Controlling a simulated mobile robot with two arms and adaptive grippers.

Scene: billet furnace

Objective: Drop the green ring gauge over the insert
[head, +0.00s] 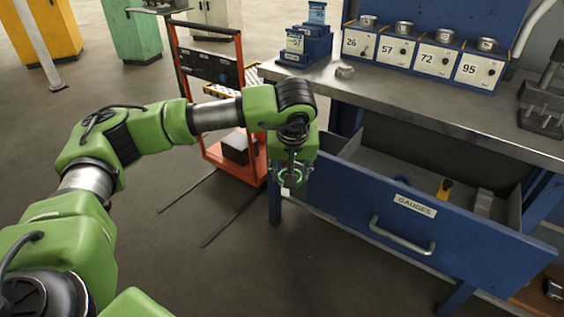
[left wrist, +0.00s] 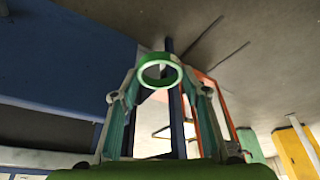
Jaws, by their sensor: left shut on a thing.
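My left gripper (head: 291,180) points down in front of the workbench's left end, left of the open drawer. It is shut on a green ring gauge (left wrist: 158,84). In the left wrist view the ring sits between the two fingertips (left wrist: 160,74), its hole facing the camera. The ring also shows small in the head view (head: 281,178), clear of the bench. A small grey metal piece (head: 344,71) stands on the bench top near its left end; I cannot tell whether it is the insert. My right gripper is not in view.
The blue drawer (head: 395,222) marked GAUGES is open, with a yellow item (head: 445,188) and a grey block (head: 483,203) inside. Numbered stands (head: 420,62) with metal pieces line the bench (head: 440,118) back. Blue boxes (head: 305,48) and an orange cart (head: 215,150) are nearby.

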